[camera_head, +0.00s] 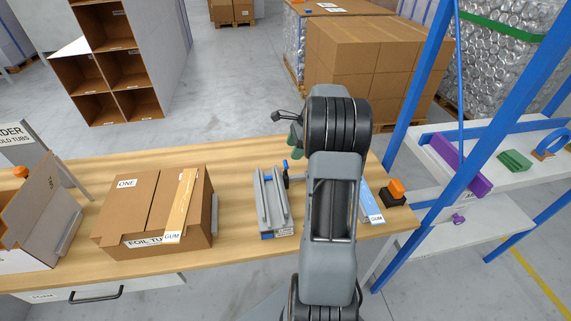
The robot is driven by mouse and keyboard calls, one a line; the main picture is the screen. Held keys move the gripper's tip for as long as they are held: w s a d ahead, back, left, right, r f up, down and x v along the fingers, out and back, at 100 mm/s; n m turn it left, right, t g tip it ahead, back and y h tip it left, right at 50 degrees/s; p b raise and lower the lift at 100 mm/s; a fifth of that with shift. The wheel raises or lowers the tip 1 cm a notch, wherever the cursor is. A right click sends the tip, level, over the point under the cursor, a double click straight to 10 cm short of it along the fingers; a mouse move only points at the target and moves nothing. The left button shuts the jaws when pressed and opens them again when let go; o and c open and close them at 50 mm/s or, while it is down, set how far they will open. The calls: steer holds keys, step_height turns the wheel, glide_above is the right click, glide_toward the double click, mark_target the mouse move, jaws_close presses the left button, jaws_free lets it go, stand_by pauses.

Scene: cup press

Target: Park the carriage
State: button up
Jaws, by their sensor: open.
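A grey two-rail fixture (265,205) lies on the wooden table, left of my arm, with a small label at its near end. A small blue and black piece (286,172) stands by its far right side; I cannot tell whether this is the carriage. My gripper (291,130) shows only in part at the far end of my arm, beyond the fixture and apart from it. Dark and greenish parts stick out to the left; the rest is hidden behind the wrist. Nothing is visibly held.
A cardboard box (140,205) with a gum strip (181,205) on top stands left of the fixture. A blue labelled strip (371,205) and an orange-topped black block (394,193) lie right of my arm. A blue-framed rack (408,85) borders the table's right.

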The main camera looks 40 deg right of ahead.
mark_target(286, 163)
steer(key=x, duration=0.8)
steer(key=shift+d, duration=0.1)
jaws_close()
steer(key=shift+s, duration=0.1)
stand_by(0.3)
